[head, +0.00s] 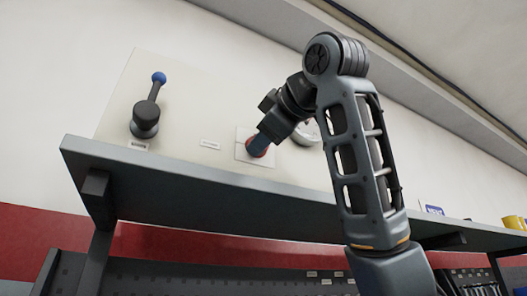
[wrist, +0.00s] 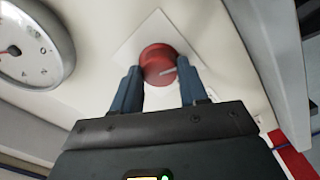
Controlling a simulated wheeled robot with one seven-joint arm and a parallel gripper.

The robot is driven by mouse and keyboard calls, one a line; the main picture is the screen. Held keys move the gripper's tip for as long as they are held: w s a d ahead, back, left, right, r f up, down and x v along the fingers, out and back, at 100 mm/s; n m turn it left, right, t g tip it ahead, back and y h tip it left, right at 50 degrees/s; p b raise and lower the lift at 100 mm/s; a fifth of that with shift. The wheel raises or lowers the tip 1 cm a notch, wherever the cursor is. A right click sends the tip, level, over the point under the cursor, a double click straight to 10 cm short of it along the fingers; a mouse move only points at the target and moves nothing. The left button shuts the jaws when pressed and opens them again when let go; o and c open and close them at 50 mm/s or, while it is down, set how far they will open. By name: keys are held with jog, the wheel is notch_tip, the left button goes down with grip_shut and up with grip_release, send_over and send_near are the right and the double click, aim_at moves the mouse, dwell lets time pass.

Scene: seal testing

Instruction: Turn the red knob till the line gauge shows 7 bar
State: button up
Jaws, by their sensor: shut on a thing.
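The red knob (wrist: 158,62) sits on a pale square plate (wrist: 127,48) on the panel, with a light pointer line on its face. In the head view the knob (head: 257,146) is partly covered by my gripper (head: 262,141). My gripper (wrist: 160,75) is shut on the knob, one blue-grey finger on each side. A round white gauge (wrist: 38,45) is at the left of the wrist view, cut by the frame edge; its red needle shows at the far left, and I cannot read its value. In the head view the gauge (head: 306,133) is mostly behind my arm.
A lever with a blue ball end (head: 158,78) and dark base stands at the panel's left. A grey shelf (head: 200,180) runs below the panel. A yellow object (head: 513,222) and a blue-white sign (head: 434,210) are at the right.

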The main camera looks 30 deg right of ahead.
jog(key=shift+f+m, duration=0.1)
jog(key=shift+m, duration=1)
jog(key=o, duration=1.1)
jog(key=shift+c, duration=0.2)
jog(key=s+b, duration=0.3)
jog(key=s, duration=0.4)
jog(key=shift+s, duration=0.4)
